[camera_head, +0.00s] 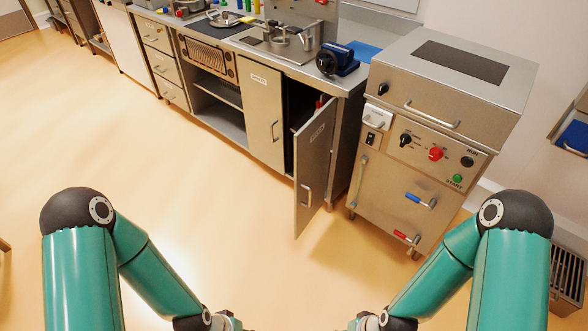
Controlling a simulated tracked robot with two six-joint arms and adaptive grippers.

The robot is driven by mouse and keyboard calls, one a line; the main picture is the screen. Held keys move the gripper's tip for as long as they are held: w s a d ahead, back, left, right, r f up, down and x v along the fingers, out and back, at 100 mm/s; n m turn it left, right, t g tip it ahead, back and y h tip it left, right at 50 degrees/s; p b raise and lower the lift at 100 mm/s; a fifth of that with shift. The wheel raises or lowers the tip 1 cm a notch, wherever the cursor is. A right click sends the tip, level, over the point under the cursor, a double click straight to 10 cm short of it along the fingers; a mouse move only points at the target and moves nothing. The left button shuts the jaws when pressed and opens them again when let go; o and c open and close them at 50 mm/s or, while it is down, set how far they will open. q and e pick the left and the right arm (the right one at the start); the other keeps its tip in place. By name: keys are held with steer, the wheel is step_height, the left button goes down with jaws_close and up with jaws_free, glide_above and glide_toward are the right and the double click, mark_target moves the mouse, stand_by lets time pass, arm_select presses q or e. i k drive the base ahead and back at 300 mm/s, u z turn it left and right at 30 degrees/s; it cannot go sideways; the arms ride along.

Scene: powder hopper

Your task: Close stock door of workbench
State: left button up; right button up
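The workbench (268,66) runs along the back, with a metal top and cabinets below. One of its cabinet doors (314,168) stands ajar, swung out toward me, with a vertical bar handle (306,196) and a small label too small to read surely. The dark inside of the cabinet shows in the gap, with something red in it. The neighbouring labelled door (262,110) is shut. My left and right arms come in at the bottom, well short of the doors. Their grippers are cut off by the bottom edge, so their fingers do not show.
A metal machine (425,165) with knobs and handles stands right of the ajar door, close to it. Pots (290,40) and a blue device (338,60) stand on the bench top. The floor (245,235) before the doors is clear.

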mark_target(312, 141)
steer(key=u, duration=0.2)
steer(key=i, duration=1.4)
steer(key=z, duration=1)
steer(key=i, duration=0.3)
steer(key=z, duration=0.4)
